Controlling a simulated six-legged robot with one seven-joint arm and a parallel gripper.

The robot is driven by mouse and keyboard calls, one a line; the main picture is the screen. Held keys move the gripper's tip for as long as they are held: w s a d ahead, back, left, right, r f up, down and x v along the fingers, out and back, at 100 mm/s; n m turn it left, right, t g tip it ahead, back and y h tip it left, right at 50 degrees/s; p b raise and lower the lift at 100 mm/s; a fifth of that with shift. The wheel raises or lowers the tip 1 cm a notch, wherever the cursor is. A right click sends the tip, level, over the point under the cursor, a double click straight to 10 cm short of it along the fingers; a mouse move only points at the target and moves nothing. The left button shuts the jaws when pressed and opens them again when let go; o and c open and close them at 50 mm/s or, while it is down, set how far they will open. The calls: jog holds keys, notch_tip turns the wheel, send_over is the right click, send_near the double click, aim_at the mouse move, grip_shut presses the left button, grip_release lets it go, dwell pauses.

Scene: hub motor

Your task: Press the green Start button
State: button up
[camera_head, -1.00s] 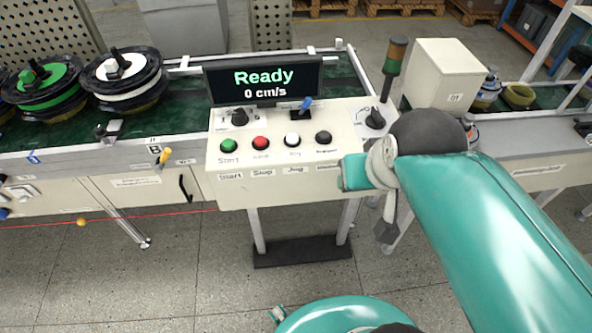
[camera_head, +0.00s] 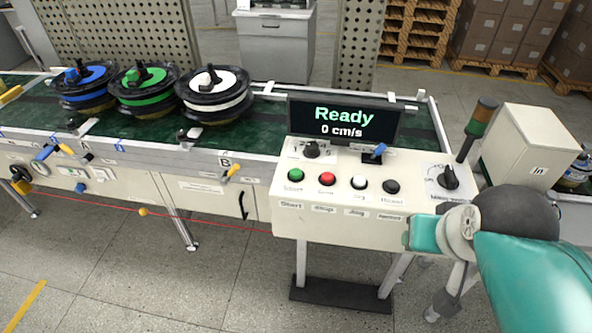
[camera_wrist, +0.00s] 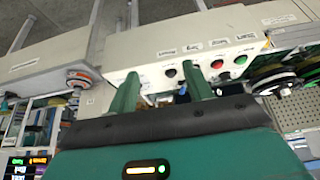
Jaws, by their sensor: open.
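The green Start button (camera_head: 296,174) is at the left end of a row on the cream control panel (camera_head: 340,228), above a Start label. In the wrist view the green button (camera_wrist: 240,60) is to the right of my gripper's fingers. My gripper (camera_wrist: 158,84) has its two green fingers apart, with nothing held between them. Its fingertips overlap the lower part of the panel picture, nearer the black button than the green one. I cannot tell whether they touch anything. In the head view my arm is at the lower right, and the fingertips do not show clearly.
The red (camera_head: 327,179), white (camera_head: 360,182) and black (camera_head: 391,186) buttons follow to the right. A display (camera_head: 344,121) reads Ready, 0 cm/s. Knobs sit on the panel. Blue, green and white spools (camera_head: 215,95) stand on the conveyor. A cream box (camera_head: 527,145) is at right.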

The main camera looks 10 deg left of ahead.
grip_shut()
dwell(1.5)
